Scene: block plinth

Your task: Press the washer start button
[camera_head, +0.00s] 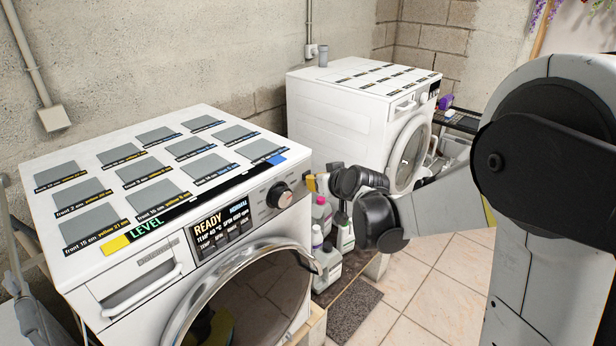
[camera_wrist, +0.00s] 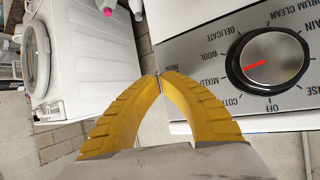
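I cannot tell which of these is the start button. Its round programme knob (camera_head: 280,195) is at the right end of the panel; in the wrist view the knob (camera_wrist: 268,62) is large, with a red mark, beside wash labels. My gripper (camera_head: 309,183) is just right of the knob in the head view. In the wrist view its yellow fingers (camera_wrist: 160,76) meet at the tips, empty, left of the knob and apart from it.
A second white front-loader (camera_head: 345,112) stands behind, also in the wrist view (camera_wrist: 82,50). Labelled grey patches and a LEVEL strip (camera_head: 165,218) cover the washer's top. Tiled floor (camera_head: 435,300) is open at right.

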